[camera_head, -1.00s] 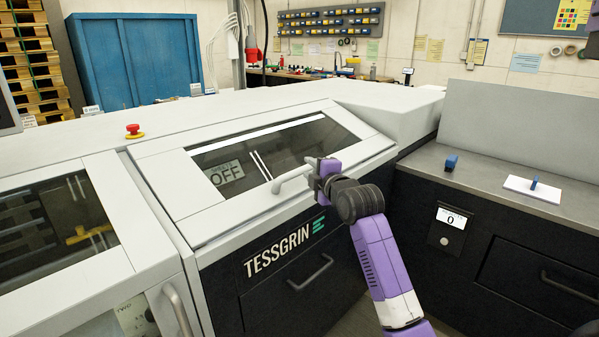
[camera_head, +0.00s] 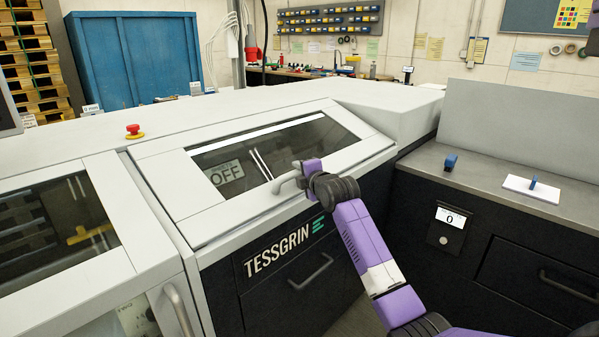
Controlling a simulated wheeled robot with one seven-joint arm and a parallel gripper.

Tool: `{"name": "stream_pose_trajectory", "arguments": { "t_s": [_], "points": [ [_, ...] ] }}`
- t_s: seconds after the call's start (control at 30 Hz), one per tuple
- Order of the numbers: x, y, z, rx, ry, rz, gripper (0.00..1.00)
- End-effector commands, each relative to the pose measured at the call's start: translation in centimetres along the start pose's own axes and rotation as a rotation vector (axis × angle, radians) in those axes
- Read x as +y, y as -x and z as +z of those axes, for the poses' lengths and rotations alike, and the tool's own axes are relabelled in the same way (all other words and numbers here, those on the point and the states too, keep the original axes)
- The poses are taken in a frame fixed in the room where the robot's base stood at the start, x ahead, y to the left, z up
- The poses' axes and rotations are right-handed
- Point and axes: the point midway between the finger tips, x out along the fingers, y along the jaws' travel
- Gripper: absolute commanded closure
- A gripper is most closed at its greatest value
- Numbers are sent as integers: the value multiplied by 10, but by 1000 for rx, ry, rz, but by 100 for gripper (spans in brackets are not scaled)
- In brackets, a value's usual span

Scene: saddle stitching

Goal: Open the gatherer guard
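The gatherer guard (camera_head: 222,212) is a white-framed sloping cover with a dark window, on the white machine above the TESSGRIN panel. It lies closed, flush with the frame around it. Its light bar handle (camera_head: 287,180) sits along the lower edge. An OFF sign (camera_head: 226,173) shows through the window. My gripper (camera_head: 299,172) is at the right part of the handle, with my purple arm reaching up from the lower right. The fingers are small and partly hidden by my wrist, so I cannot tell whether they grip the handle.
A red emergency button (camera_head: 134,129) stands on the machine top to the left. A second windowed cover (camera_head: 50,225) is at the left. A drawer handle (camera_head: 311,272) sits below the guard.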

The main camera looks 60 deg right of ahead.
Motion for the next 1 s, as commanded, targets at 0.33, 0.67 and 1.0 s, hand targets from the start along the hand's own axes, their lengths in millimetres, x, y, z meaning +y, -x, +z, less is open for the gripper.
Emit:
{"name": "stream_pose_trajectory", "arguments": {
  "t_s": [0.33, 0.67, 1.0],
  "points": [
    [0, -1, 0, 0, 0, 0, 89],
    [0, 0, 0, 0, 0, 0, 100],
    [0, 0, 0, 0, 0, -1, 100]
  ]
}}
